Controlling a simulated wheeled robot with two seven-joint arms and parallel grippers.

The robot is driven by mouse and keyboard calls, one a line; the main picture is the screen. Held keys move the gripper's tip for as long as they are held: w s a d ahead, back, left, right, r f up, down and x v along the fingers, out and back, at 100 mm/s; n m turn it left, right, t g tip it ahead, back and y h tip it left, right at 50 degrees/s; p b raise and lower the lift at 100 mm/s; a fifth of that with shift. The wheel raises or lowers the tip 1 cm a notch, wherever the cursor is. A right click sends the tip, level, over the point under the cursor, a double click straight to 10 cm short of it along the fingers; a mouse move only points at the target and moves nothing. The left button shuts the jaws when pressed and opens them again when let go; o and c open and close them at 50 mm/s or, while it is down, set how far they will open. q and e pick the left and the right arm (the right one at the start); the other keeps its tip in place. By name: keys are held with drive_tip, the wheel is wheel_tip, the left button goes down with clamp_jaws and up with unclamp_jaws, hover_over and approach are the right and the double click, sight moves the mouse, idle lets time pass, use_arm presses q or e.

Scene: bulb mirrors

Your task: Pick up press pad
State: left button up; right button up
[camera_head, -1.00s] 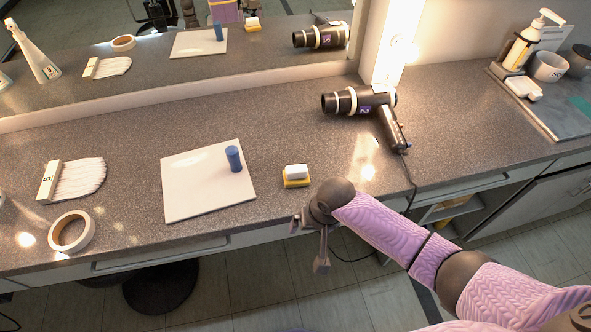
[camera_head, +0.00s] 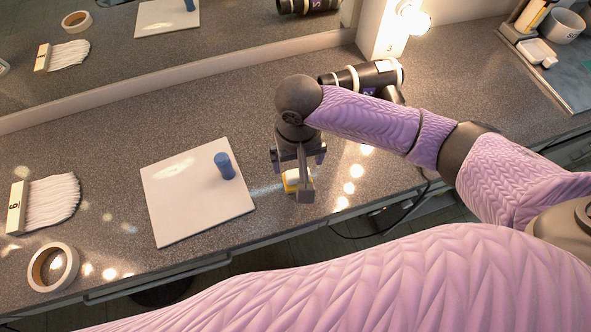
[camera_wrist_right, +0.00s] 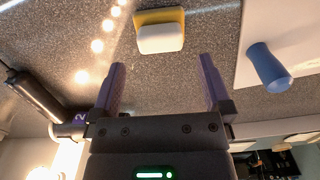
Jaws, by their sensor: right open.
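The press pad appears to be the small block with a yellow base and white top. In the right wrist view the pad (camera_wrist_right: 161,38) lies on the counter, beyond and between the lines of the two fingers of my right gripper (camera_wrist_right: 162,65). The fingers are spread and empty, apart from the pad. My left gripper is out of view.
A white board (camera_head: 180,205) bearing a blue cylinder (camera_head: 225,166) lies left of the pad. A hair dryer (camera_head: 350,77) lies behind my right arm. A white brush (camera_head: 50,203) and a tape roll (camera_head: 53,268) are at the left. The counter's front edge is close.

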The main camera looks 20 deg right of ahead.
sight(298, 173)
wheel_tip(298, 173, down, 7)
drive_tip(key=b, duration=0.3)
drive_tip(key=shift+f, duration=0.1)
drive_tip(key=shift+c, duration=0.4)
drive_tip(key=shift+r, duration=0.2)
drive_tip(key=c, duration=0.9)
wheel_tip(298, 173, up, 10)
drive_tip(key=p, duration=0.4)
drive_tip(key=shift+f+p, duration=0.25)
drive_tip(key=shift+p, duration=0.1)
drive_tip(key=shift+r, duration=0.25)
